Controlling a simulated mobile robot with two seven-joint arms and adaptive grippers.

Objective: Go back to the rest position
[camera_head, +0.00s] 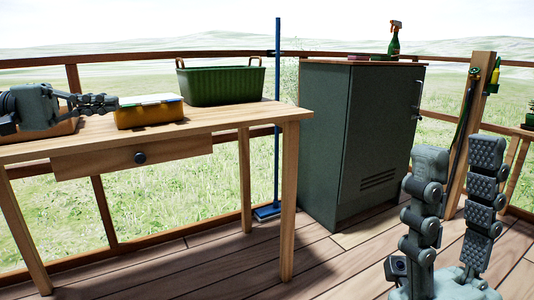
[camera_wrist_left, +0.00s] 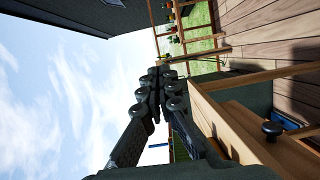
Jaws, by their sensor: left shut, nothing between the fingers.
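My left gripper (camera_head: 108,102) is at the left of the head view, above the wooden table (camera_head: 225,118). Its dark jointed fingers are together, with nothing between them. In the left wrist view the fingers (camera_wrist_left: 158,78) meet at their tips, with sky behind them and the wooden drawer at the right. My right gripper (camera_head: 458,160) points upward at the lower right of the head view. Its two padded fingers stand apart with an empty gap.
A yellow box (camera_head: 149,114) and a green basket (camera_head: 222,86) stand on the table, near the left gripper. A blue broom (camera_head: 277,130) stands behind the table. A grey cabinet (camera_head: 345,140) with a spray bottle (camera_head: 394,42) on top stands in the middle. Deck floor (camera_head: 330,265) lies clear in front.

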